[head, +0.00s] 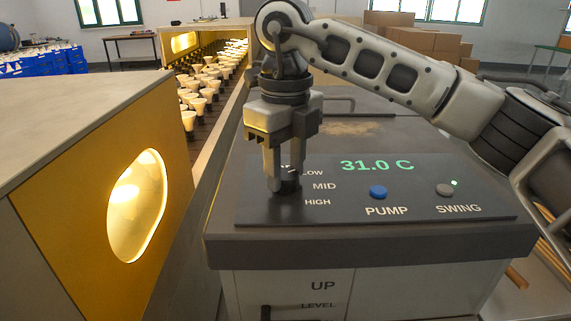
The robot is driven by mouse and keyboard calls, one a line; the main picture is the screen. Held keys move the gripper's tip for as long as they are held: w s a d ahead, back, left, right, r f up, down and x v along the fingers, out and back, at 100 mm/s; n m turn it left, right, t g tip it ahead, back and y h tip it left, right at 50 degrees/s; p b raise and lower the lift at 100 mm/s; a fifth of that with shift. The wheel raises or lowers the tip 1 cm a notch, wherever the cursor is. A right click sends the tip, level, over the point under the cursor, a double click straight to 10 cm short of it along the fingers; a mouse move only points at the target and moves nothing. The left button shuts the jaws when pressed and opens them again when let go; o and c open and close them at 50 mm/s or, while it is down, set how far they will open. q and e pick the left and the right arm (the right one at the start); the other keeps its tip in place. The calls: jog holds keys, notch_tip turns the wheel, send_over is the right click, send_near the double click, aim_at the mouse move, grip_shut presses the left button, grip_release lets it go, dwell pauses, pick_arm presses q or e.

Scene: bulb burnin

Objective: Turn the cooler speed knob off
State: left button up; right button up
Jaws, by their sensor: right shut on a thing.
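The cooler's dark control panel (340,205) lies on top of the cooler cabinet in the head view. It shows 31.0 C in green, with the labels LOW, MID and HIGH beside the speed knob (287,192). My right gripper (286,183) points down from above and is shut on the dark speed knob. Its fingers hide most of the knob and the start of the labels, so I cannot tell the knob's setting. My left gripper is not in view.
A blue PUMP button (378,192) and a grey SWING button (444,190) with a lit green light sit right of the knob. A yellow-fronted housing (75,225) with a glowing window stands at left. Rows of bulbs (198,104) run behind it.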

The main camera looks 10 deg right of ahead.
aim_at(286, 174)
jog(key=n, duration=0.5)
jog(key=shift+n, duration=0.3)
jog(key=n, duration=0.5)
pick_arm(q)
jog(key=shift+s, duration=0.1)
pick_arm(e)
jog(key=shift+r, duration=0.1)
jog(key=o, duration=1)
pick_arm(q)
jog(key=p, duration=0.1)
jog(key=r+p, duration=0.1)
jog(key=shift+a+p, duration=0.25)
jog(key=shift+p, duration=0.05)
pick_arm(e)
notch_tip(286, 174, up, 16)
jog(key=shift+f, duration=0.1)
